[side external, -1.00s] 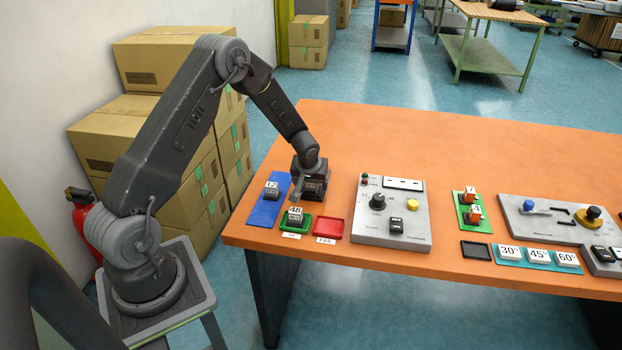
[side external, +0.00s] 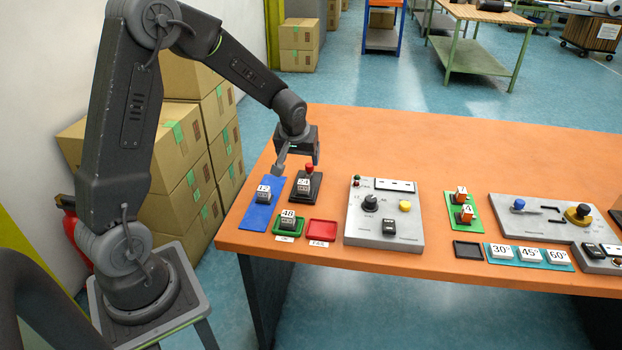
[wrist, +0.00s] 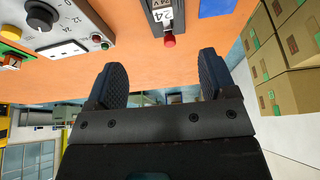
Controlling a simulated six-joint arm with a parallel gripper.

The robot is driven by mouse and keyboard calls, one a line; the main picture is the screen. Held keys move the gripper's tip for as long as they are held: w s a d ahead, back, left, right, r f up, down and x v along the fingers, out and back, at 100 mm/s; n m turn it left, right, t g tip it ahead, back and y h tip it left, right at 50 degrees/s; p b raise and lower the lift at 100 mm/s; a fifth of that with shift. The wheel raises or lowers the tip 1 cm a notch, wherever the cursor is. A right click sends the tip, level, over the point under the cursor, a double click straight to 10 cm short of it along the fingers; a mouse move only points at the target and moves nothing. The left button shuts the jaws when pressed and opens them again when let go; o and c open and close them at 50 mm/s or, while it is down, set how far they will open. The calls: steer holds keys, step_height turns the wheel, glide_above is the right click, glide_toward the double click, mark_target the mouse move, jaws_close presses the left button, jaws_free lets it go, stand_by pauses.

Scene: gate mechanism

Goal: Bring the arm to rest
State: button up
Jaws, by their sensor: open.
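My gripper (side external: 298,168) is raised above the far left part of the orange table (side external: 430,150). In the wrist view my gripper (wrist: 160,85) shows two dark fingers spread apart with nothing between them. A dark block marked 24 with a red knob (side external: 307,184) stands on a dark base just below and in front of the gripper, apart from it. In the wrist view the red knob (wrist: 169,41) lies beyond the fingertips.
A block marked 12 (side external: 264,194) sits on a blue mat, and one marked 48 (side external: 288,219) on a green tray. A red tray (side external: 322,231) is empty. A grey control panel (side external: 383,230) stands to the right. Cardboard boxes (side external: 180,170) are stacked behind my arm.

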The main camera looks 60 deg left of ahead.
steer(key=s+d+r+m, duration=0.2)
steer(key=s+d+r, duration=0.3)
steer(key=d+r, duration=0.3)
steer(key=s+d+r+m+t+h, duration=0.1)
steer(key=s+d+r+m, duration=0.2)
steer(key=s+d, duration=0.2)
steer(key=s+d+r+m+t+h, duration=0.1)
steer(key=s+d, duration=0.5)
steer(key=s, duration=0.6)
step_height(320, 180, up, 3)
steer(key=m+h, duration=0.1)
steer(key=m, duration=0.1)
steer(key=shift+s+r+m, duration=0.2)
steer(key=shift+s+m, duration=0.1)
steer(key=shift+m, duration=0.1)
